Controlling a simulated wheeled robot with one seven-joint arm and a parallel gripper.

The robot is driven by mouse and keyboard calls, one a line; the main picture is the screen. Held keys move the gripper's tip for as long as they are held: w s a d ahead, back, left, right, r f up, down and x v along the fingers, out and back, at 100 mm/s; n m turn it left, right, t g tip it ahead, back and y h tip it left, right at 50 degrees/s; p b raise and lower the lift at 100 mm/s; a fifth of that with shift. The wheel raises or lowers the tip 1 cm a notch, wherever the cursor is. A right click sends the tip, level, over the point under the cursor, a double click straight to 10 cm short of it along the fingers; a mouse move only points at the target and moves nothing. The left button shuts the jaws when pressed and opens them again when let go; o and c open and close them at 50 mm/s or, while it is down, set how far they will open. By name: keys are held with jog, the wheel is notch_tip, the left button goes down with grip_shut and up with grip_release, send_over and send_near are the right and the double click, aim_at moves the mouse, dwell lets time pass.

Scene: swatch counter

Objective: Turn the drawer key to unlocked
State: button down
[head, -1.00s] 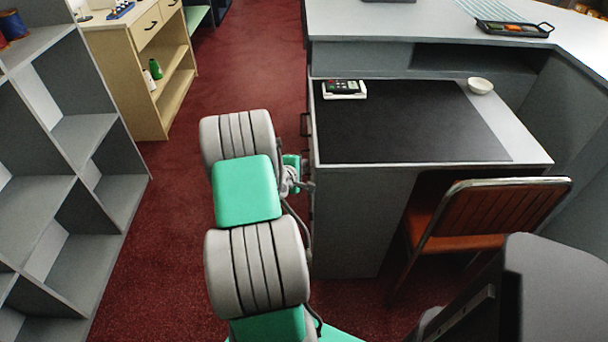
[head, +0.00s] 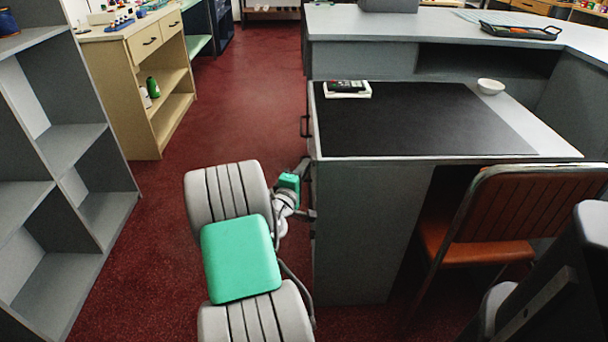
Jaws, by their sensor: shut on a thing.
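The grey desk (head: 365,240) stands right of my arm, and its drawer side faces left, seen almost edge-on. A dark drawer handle (head: 305,126) sticks out near the top of that side. My gripper (head: 309,214) is at this side, lower than the handle, shut and small in the view. The drawer key is hidden at the gripper's tips, so I cannot see which way it is turned. The drawer front and its lock are also not readable from here.
A black mat (head: 420,120), a small device on a white base (head: 347,89) and a white bowl (head: 490,86) are on the desk. An orange chair (head: 530,210) stands at right. Grey shelves (head: 70,155) and a wooden cabinet (head: 130,95) stand left, with open red carpet between.

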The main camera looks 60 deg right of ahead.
jog(key=c, duration=1.5)
grip_release()
jog(key=shift+c, duration=0.2)
jog(key=a, duration=0.7)
jog(key=shift+s+a, duration=0.35)
jog(key=shift+f, duration=0.1)
